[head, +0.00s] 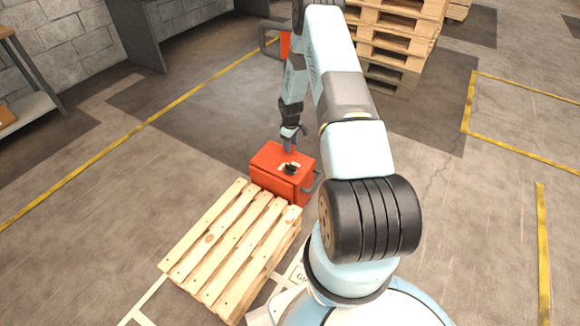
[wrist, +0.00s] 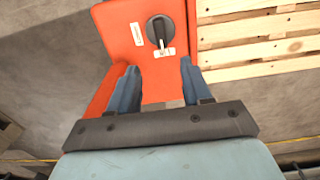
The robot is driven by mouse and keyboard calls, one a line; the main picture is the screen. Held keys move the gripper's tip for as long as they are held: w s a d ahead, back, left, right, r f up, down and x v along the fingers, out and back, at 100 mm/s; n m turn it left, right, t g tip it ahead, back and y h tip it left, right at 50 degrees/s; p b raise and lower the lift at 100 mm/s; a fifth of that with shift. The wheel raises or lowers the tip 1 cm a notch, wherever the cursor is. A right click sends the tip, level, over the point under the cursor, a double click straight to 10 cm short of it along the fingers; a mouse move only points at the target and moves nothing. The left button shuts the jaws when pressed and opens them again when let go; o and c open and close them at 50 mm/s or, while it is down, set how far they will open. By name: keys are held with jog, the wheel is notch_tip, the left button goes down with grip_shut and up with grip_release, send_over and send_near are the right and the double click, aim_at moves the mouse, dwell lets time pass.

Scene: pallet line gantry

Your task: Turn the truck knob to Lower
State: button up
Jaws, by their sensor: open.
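The red truck housing (head: 281,172) stands on the floor at the end of a wooden pallet in the head view. Its black knob (head: 291,169) is on the top face. In the wrist view the knob (wrist: 160,30) is a black disc with a pale pointer, and a white label (wrist: 166,52) lies just below it. Another white label (wrist: 137,34) is left of it. The label words are too small to read. My gripper (wrist: 158,72) is open and empty, its blue fingers apart over the red top, short of the knob and not touching it.
The wooden pallet (head: 232,238) lies in front of the truck housing. A grey handle bar (head: 317,182) is at the housing's right side. Stacked pallets (head: 398,35) stand at the back. Yellow lines (head: 150,120) mark the floor, which is clear to the left.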

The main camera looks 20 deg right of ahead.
aim_at(291, 165)
notch_tip(291, 165, down, 15)
jog(key=shift+s+r, duration=0.1)
jog(key=shift+r, duration=0.05)
dwell(0.5)
